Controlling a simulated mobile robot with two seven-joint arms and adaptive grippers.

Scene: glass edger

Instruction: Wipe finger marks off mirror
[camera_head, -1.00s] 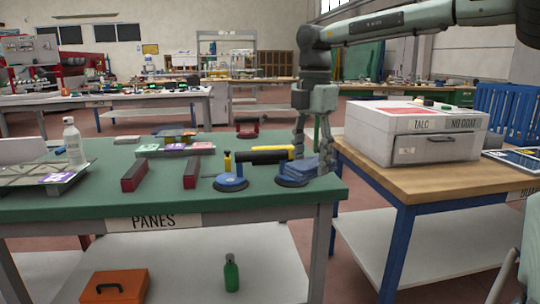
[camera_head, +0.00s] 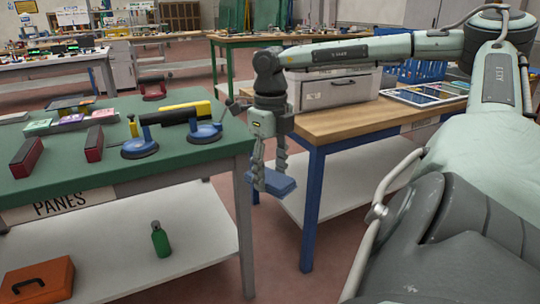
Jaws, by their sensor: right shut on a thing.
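My right gripper (camera_head: 268,170) is shut on a blue folded cloth (camera_head: 275,183). It holds the cloth in the air, just off the right edge of the green-topped table (camera_head: 185,165) marked PANES. The gripper points down and the cloth hangs clear of the table. The mirror and any finger marks on it cannot be made out in this view. My left gripper is not in view.
A wooden-topped bench (camera_head: 340,119) stands right, bearing a grey box (camera_head: 335,94). A floor gap separates both tables.

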